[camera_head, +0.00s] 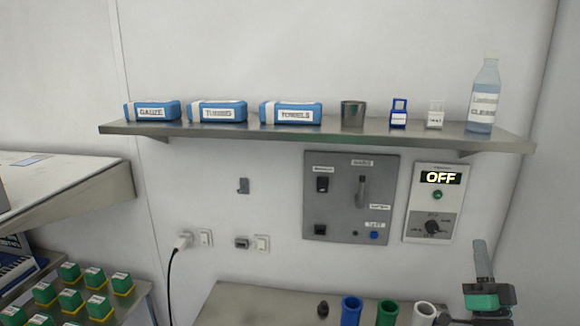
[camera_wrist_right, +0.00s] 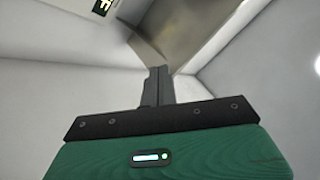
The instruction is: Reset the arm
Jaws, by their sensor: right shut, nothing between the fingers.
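My right gripper (camera_head: 481,246) is at the lower right of the head view, pointing up, in front of the white wall and below the control box with the OFF display. Its green-and-black body shows under the narrow fingers. In the right wrist view, the fingers (camera_wrist_right: 159,72) are together and nothing is held between them. My left gripper is in neither view.
A wall shelf (camera_head: 225,131) holds packs, a metal cup and a bottle (camera_head: 485,95). Below are a grey switch panel (camera_head: 340,220) and the OFF box (camera_head: 440,205). Blue (camera_head: 351,309), green (camera_head: 387,312) and white (camera_head: 424,313) cylinders stand near my right gripper.

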